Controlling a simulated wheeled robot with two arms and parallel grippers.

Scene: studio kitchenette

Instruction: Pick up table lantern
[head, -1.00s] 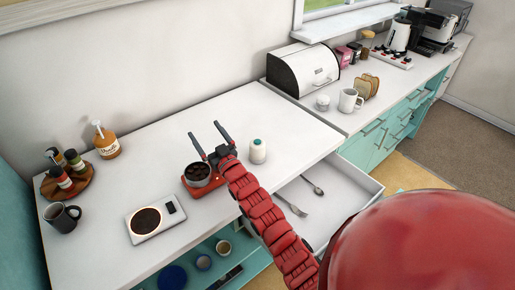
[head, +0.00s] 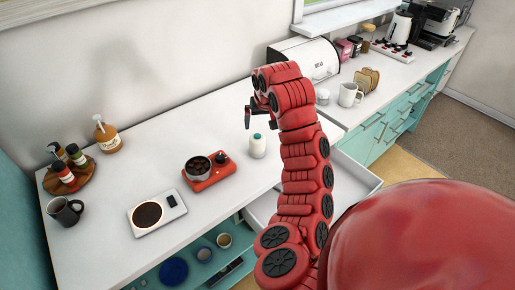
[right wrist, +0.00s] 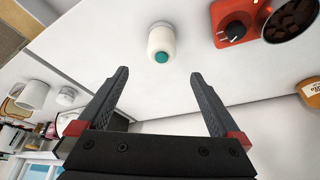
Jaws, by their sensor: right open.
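The table lantern (head: 257,147) is a small white cylinder with a teal top. It stands upright on the white counter, right of the red burner, in the head view. It also shows in the right wrist view (right wrist: 162,42), ahead of the fingertips and roughly centred between them. My right gripper (head: 248,116) is above the counter, just behind and above the lantern in the head view. In the right wrist view its two fingers (right wrist: 157,75) are spread wide with nothing between them. My left gripper is not in view.
A red burner (head: 212,180) with a pot (head: 198,168) stands left of the lantern. A white scale-like device (head: 172,205), a dark mug (head: 65,211) and a bottle tray (head: 84,180) are farther left. An open drawer (head: 352,180) lies below the counter's edge.

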